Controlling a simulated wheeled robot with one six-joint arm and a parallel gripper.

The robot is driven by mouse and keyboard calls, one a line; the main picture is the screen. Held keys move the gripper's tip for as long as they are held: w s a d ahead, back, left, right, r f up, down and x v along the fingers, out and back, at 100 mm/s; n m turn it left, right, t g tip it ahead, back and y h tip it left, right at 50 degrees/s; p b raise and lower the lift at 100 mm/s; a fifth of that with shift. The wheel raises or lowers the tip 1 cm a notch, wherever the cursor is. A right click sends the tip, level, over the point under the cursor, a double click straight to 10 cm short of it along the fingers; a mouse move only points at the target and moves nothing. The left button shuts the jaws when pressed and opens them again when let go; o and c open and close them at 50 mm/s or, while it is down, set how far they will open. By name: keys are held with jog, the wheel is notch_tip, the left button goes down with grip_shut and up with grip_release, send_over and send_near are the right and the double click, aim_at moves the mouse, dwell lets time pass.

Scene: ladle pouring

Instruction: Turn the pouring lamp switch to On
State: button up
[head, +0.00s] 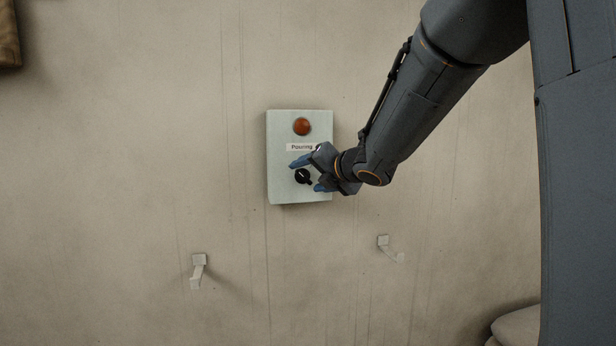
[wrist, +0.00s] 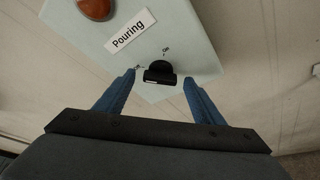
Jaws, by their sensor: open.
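The lamp box (head: 284,187) is a pale panel on the wall, with a "Pouring" label (head: 301,147) and a dull orange-red lamp (head: 302,126) above it. The black rotary switch (head: 303,176) sits below the label; in the wrist view the switch (wrist: 160,72) shows with a small "On" mark above it and another mark to its left, too small to read. My gripper (head: 306,175) is open, with its blue fingertips on either side of the switch. In the wrist view gaps show between the switch and both fingers (wrist: 158,82). Whether the fingers reach the panel is unclear.
Two small pale hooks, one at lower left (head: 197,270) and one at lower right (head: 388,248), stick out from the wall below the box. A rounded pale object (head: 518,327) is at the bottom right.

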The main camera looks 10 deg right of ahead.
jog(key=shift+w+a+f, duration=0.2)
jog(key=shift+w+f, duration=0.05)
jog(key=shift+w, duration=0.35)
jog(key=c, duration=1.1)
